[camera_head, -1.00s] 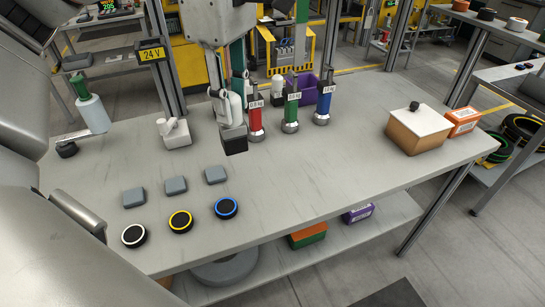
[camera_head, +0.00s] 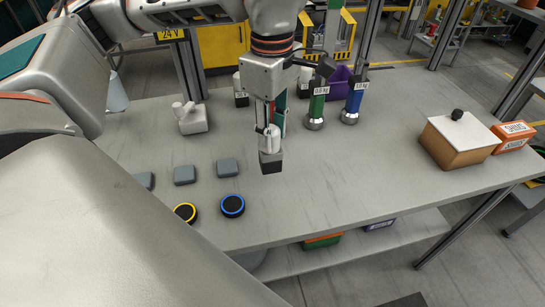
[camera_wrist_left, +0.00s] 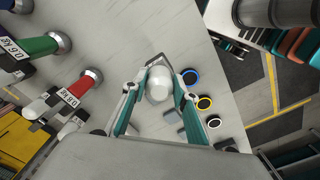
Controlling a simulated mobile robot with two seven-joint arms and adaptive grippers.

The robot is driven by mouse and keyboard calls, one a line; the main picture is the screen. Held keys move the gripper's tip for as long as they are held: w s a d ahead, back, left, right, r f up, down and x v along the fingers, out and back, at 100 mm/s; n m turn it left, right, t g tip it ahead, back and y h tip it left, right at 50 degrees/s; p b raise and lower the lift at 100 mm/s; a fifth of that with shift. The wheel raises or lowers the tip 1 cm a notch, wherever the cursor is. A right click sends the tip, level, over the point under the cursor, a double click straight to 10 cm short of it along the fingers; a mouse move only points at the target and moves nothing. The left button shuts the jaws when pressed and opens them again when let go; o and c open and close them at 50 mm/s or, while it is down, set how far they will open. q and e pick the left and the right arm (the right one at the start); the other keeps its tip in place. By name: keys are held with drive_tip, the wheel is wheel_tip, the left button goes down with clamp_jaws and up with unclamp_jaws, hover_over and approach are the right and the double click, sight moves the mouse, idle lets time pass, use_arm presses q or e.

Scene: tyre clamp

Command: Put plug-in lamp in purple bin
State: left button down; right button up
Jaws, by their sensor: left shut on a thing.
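My left gripper (camera_head: 269,118) is shut on the plug-in lamp, a white rounded bulb on a dark square base (camera_head: 271,165). The lamp hangs upright over the middle of the table; its exact height is hard to tell. In the left wrist view the white bulb (camera_wrist_left: 158,84) sits between the two green-sided fingers (camera_wrist_left: 157,95). The purple bin (camera_head: 340,80) stands farther back and to the right, partly hidden behind the green and blue weights. My right gripper is not in view.
The green weight (camera_head: 317,108) and blue weight (camera_head: 352,103) stand in front of the bin. A red weight (camera_wrist_left: 85,86) shows in the left wrist view. A brown box with a white lid (camera_head: 460,137) stands at right. The table's right front is clear.

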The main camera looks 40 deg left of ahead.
sight(272, 158)
use_arm(q)
drive_tip(key=shift+f, duration=3.6)
drive_tip(key=shift+f, duration=0.15)
drive_tip(key=c, duration=1.6)
unclamp_jaws()
